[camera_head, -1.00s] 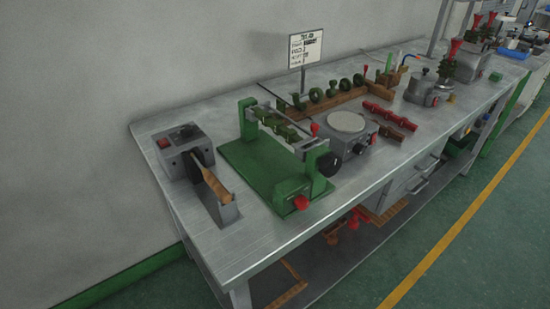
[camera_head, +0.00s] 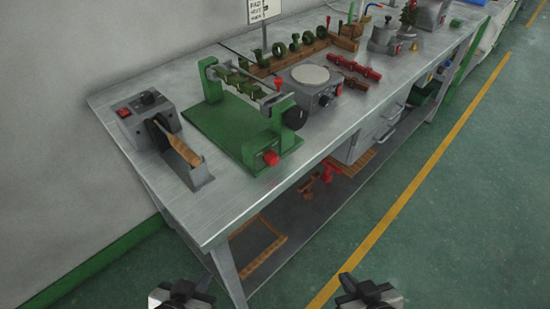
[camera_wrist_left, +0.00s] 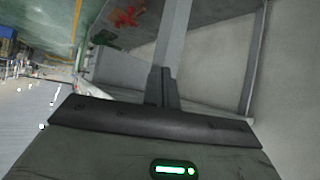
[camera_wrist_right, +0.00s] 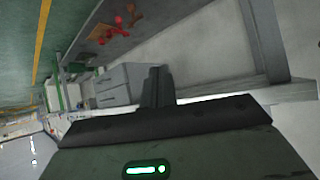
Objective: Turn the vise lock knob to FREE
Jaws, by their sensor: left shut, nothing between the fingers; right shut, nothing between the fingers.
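The green vise (camera_head: 236,135) stands on the metal bench, with a row of green pieces along its top bar. A red knob (camera_head: 271,158) is on its front foot and a black round knob (camera_head: 295,117) on its right post. I cannot read any FREE mark or tell the knob's setting. My left gripper (camera_head: 198,288) and right gripper (camera_head: 354,286) are at the bottom of the head view, both in front of the bench, away from the vise. Both are shut and empty; closed fingers show in the left wrist view (camera_wrist_left: 162,88) and the right wrist view (camera_wrist_right: 157,88).
A grey box with a wooden-handled tool (camera_head: 178,145) stands left of the vise. A round-plate device (camera_head: 310,80) and red bars (camera_head: 350,65) are to its right. The bench's front edge (camera_head: 270,195) lies between my grippers and the vise. A shelf with red items is below.

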